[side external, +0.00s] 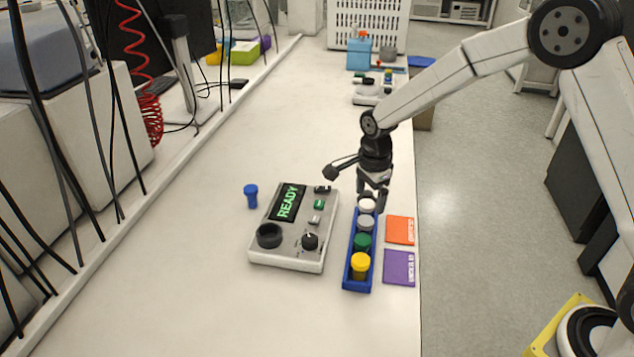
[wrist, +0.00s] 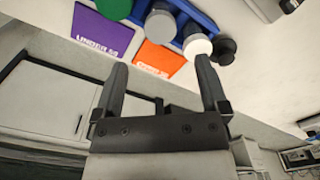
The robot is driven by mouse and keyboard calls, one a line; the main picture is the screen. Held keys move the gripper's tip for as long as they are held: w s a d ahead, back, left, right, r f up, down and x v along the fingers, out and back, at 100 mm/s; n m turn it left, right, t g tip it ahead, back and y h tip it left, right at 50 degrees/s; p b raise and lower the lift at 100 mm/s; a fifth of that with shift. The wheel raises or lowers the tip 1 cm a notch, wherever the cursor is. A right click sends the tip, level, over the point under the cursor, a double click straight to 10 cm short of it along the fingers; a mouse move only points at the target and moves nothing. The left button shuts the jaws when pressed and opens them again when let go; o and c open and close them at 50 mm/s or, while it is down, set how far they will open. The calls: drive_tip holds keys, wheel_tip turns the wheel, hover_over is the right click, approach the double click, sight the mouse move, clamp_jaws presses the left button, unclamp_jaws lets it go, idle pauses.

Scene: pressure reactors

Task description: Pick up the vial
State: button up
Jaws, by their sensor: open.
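Several capped vials stand in a row in a blue rack (side external: 349,275): yellow (side external: 360,262), green (side external: 363,242), grey (side external: 366,223) and white (side external: 367,204) from front to back. A separate blue vial (side external: 251,196) stands on the bench left of the device. My gripper (side external: 373,194) is at the rack's far end, close to the white cap and partly overlapping it. In the wrist view my gripper (wrist: 161,72) is open with nothing between its fingers. The white vial (wrist: 197,45) shows near the right fingertip, with a dark round cap (wrist: 224,49) beside it.
A grey device (side external: 294,228) with a READY screen stands left of the rack. Orange (side external: 400,230) and purple (side external: 399,268) cards lie right of it, near the bench edge. Bottles and a white crate (side external: 368,24) are at the back. The bench's front left is clear.

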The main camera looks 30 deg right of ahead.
sight(366, 220)
drive_tip(key=shift+w+f, duration=0.1)
drive_tip(key=shift+w, duration=0.1)
drive_tip(key=shift+s+f, duration=0.1)
drive_tip(key=shift+f, duration=3.8)
clamp_jaws()
